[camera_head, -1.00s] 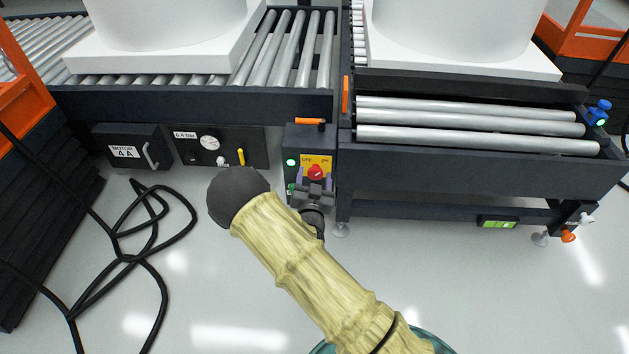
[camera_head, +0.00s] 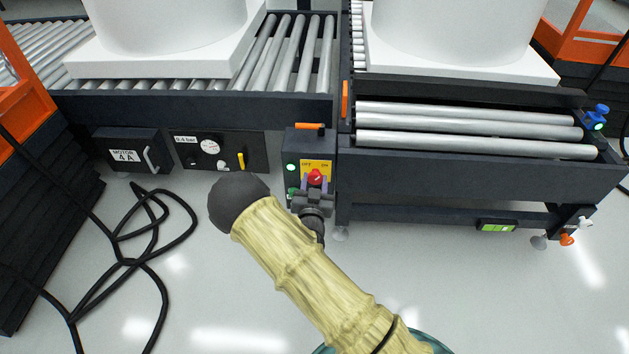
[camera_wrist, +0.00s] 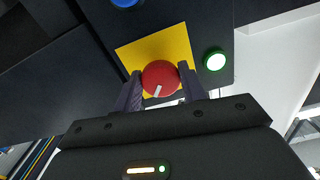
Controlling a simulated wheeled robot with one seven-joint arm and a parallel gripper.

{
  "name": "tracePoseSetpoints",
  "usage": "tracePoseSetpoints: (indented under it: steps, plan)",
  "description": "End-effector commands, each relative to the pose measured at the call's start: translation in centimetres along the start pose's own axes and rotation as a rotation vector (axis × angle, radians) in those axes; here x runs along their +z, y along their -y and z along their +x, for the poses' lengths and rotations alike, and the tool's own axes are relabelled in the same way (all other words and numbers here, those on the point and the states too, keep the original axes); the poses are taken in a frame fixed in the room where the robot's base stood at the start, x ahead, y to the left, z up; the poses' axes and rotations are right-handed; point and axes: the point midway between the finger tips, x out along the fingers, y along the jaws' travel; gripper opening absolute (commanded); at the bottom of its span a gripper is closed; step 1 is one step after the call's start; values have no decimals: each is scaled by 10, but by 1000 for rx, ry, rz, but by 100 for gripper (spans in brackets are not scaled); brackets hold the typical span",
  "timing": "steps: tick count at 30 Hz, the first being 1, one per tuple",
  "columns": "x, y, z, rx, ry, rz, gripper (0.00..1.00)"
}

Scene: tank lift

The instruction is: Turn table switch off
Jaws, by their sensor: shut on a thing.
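The table switch is a red rotary knob (camera_head: 315,177) on a yellow plate (camera_head: 317,166) marked OFF on the left and ON on the right. It sits on a dark box below the roller tables. In the wrist view the red knob (camera_wrist: 160,78) has a white pointer line. My gripper (camera_head: 314,184) is at the knob, its two fingers on either side; the wrist view shows the gripper (camera_wrist: 160,84) shut on it. A lit green lamp (camera_head: 291,168) is left of the plate in the head view; the lamp also shows in the wrist view (camera_wrist: 215,61).
A gauge panel (camera_head: 238,140) with a yellow lever and a MOTOR 4 A box (camera_head: 131,153) are to the left. An orange handle (camera_head: 309,126) is above the switch. Black cables (camera_head: 125,255) lie on the floor at left. Roller tables carry white tanks above.

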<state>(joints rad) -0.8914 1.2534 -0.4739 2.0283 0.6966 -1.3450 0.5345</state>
Motion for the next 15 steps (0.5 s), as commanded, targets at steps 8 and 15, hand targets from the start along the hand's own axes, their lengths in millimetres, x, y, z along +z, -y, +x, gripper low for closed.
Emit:
tracePoseSetpoints:
  steps: [8,15]
  plan:
    - [-3,0,-1,-1,2,-194,18]
    - [-3,0,-1,-2,2,-416,18]
